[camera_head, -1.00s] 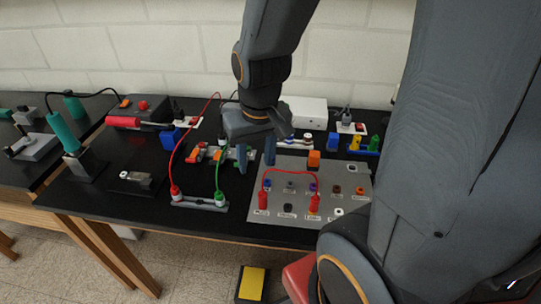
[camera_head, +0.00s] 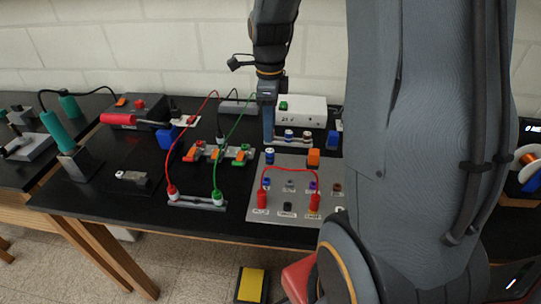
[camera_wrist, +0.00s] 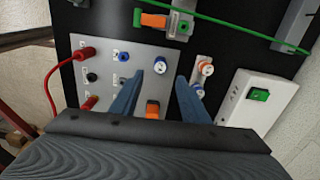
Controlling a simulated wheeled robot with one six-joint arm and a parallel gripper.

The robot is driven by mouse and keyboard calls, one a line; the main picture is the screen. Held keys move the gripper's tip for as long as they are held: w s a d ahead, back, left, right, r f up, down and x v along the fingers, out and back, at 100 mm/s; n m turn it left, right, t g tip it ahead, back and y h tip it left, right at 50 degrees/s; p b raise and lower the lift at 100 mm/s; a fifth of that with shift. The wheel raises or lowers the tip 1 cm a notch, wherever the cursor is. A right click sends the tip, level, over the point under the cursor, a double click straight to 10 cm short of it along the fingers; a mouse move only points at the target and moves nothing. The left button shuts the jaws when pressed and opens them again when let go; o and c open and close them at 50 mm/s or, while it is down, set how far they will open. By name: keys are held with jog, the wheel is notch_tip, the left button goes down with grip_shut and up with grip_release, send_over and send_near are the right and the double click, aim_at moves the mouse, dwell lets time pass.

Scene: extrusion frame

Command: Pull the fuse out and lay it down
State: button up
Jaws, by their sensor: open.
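A fuse-like cylinder (camera_head: 269,156) with a pale top and blue body stands upright at the far left corner of the grey panel (camera_head: 257,203); it also shows in the wrist view (camera_wrist: 182,28). Two similar capped cylinders, one orange-banded (camera_wrist: 206,68) and one blue-banded (camera_wrist: 198,91), stand on a small strip behind the panel. I cannot tell which is the task's fuse. My gripper (camera_head: 268,141) points down behind the panel's far edge, beside the strip.
A red lead (camera_head: 291,170) arches over the panel, near an orange block (camera_head: 313,159). Red and green leads rise from a small base (camera_head: 198,204) to the left. A white box with a green switch (camera_head: 303,108) stands behind. Black tabletop is free at front left.

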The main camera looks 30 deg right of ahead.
aim_at(270, 151)
dwell(0.4)
jog(key=shift+f+b, duration=2.9)
jog(key=shift+f, duration=1.65)
jog(key=shift+p, duration=0.5)
jog(key=shift+c, duration=0.3)
grip_shut()
jog(key=shift+r, duration=0.15)
jog(key=shift+r+p, duration=2.7)
jog(key=shift+r, duration=0.2)
